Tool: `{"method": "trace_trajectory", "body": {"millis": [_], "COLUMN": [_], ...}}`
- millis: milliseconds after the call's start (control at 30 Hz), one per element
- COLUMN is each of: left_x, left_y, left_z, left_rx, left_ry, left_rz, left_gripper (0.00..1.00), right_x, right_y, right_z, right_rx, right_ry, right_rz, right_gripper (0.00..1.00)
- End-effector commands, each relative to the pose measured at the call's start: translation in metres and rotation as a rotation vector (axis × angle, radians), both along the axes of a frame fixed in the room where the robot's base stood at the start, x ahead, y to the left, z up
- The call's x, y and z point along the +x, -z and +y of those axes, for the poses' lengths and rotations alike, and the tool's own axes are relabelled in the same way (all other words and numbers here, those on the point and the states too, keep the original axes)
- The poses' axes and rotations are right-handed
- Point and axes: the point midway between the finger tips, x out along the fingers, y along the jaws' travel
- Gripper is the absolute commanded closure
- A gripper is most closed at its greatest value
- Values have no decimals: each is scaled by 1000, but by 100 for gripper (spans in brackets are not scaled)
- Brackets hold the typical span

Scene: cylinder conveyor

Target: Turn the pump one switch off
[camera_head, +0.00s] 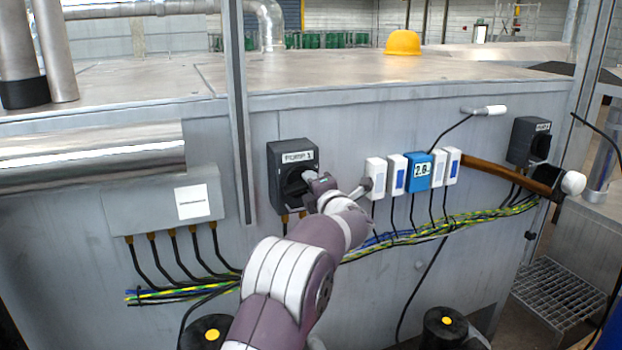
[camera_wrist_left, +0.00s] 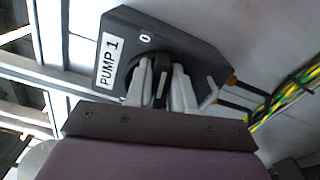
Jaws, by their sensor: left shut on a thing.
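The pump one switch is a dark box (camera_head: 278,195) with a white "PUMP 1" label on the metal cabinet's front, left of centre in the head view. It also shows tilted in the wrist view (camera_wrist_left: 190,42), with a "0" mark beside its round black dial. My left gripper (camera_head: 308,179) is at the dial. In the wrist view the left gripper (camera_wrist_left: 162,90) has its two pale fingers on either side of the dark knob handle (camera_wrist_left: 162,82), closed on it. The fingers partly hide the dial. My right gripper is not in view.
A grey junction box (camera_head: 150,210) is left of the switch. Several white and blue modules (camera_head: 417,170) are to its right. A second dark switch box (camera_head: 527,140) is at far right. Yellow-green cables (camera_head: 440,226) run below. A yellow hard hat (camera_head: 403,42) lies on the cabinet top.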

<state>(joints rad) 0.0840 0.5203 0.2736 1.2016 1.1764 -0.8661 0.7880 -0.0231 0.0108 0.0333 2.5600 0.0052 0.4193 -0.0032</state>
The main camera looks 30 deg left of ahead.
Motion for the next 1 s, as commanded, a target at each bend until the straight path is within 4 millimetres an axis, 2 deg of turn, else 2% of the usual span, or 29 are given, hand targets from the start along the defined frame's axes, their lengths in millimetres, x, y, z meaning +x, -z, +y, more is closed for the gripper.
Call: {"method": "trace_trajectory", "body": {"millis": [400,1000], "left_x": [0,0], "left_y": [4,6], "left_z": [-1,-1], "left_rx": [129,152], "left_ry": [0,0], "left_rz": [151,178], "left_gripper": [100,100], "right_x": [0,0], "right_y": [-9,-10], "right_z": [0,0], "right_rx": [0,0], "right_ry": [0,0], "right_rz": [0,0], "right_gripper": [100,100]}}
